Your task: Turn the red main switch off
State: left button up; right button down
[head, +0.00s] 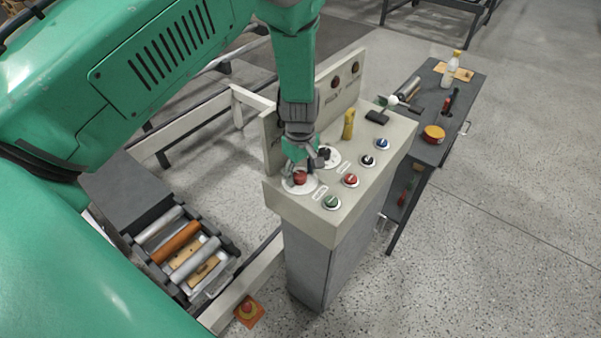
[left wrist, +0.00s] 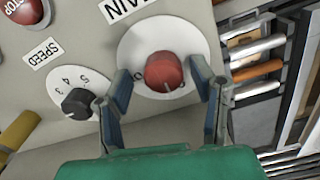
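The red main switch (head: 300,178) is a round knob on a white dial plate at the left end of the control panel. It shows larger in the left wrist view (left wrist: 163,72), beside a label reading MAIN. My left gripper (head: 299,165) is just above the knob. In the left wrist view my left gripper (left wrist: 166,84) has its fingers spread, one on each side of the knob, with visible gaps. A white pointer line on the knob points toward the gripper. The dial marks are partly hidden by the fingers. My right gripper is not in view.
A black speed knob (left wrist: 78,103) with a numbered dial sits close beside the switch. Green, red, black and blue buttons line the panel (head: 305,215). A yellow handle (head: 348,124) stands behind.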

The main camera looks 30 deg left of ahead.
aim_at(300, 173)
pick_arm(q)
jog(key=shift+r, duration=0.4)
notch_tip(300, 173, up, 11)
dwell(0.4)
jog(key=shift+f, duration=0.1)
